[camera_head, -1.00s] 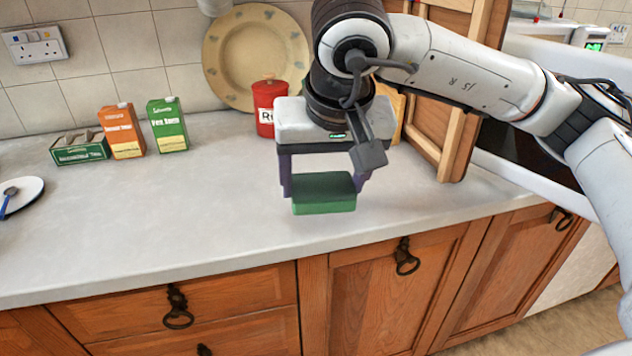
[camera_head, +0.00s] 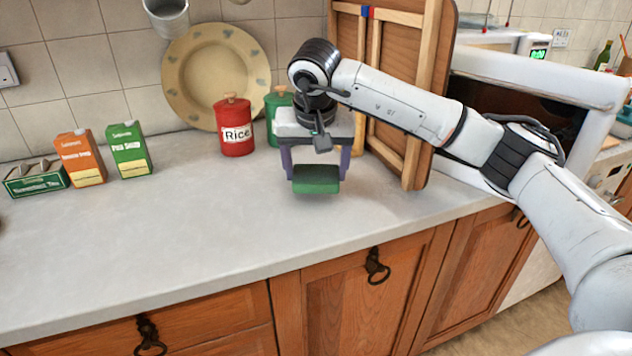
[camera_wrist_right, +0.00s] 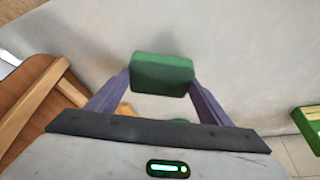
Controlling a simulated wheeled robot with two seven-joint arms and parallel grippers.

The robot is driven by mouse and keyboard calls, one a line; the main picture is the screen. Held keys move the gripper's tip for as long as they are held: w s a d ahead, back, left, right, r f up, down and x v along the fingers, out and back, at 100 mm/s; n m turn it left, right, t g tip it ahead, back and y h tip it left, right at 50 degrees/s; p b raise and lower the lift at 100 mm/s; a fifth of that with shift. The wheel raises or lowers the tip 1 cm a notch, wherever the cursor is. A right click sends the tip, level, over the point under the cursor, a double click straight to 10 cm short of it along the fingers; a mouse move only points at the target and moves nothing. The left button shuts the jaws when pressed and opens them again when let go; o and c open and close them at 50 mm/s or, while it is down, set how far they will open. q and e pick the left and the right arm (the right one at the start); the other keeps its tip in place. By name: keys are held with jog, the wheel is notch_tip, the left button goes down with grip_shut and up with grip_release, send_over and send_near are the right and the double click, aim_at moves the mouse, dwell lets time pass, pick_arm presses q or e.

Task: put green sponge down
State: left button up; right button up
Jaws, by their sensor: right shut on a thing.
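The green sponge (camera_head: 316,179) is a small dark green block. My right gripper (camera_head: 316,172) is shut on it, one purple finger on each side, pointing down over the worktop. The sponge also shows between the fingers in the right wrist view (camera_wrist_right: 162,74). It is over the pale worktop (camera_head: 230,225), in front of the canisters; whether its underside touches the surface I cannot tell. My left gripper is not in view.
A red rice canister (camera_head: 234,128) and a green canister (camera_head: 277,112) stand behind the gripper. A wooden framed panel (camera_head: 400,90) leans at the right. Cartons, including a pea soup box (camera_head: 129,150), stand at left. The front worktop is clear.

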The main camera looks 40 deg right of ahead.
aim_at(316, 176)
jog(key=shift+f, duration=1.55)
jog(key=shift+f, duration=0.1)
jog(key=shift+f, duration=0.15)
jog(key=o, duration=1.1)
jog(key=shift+r, duration=0.4)
jog(key=v, duration=1.1)
jog(key=shift+r, duration=0.35)
jog(key=shift+s, duration=0.1)
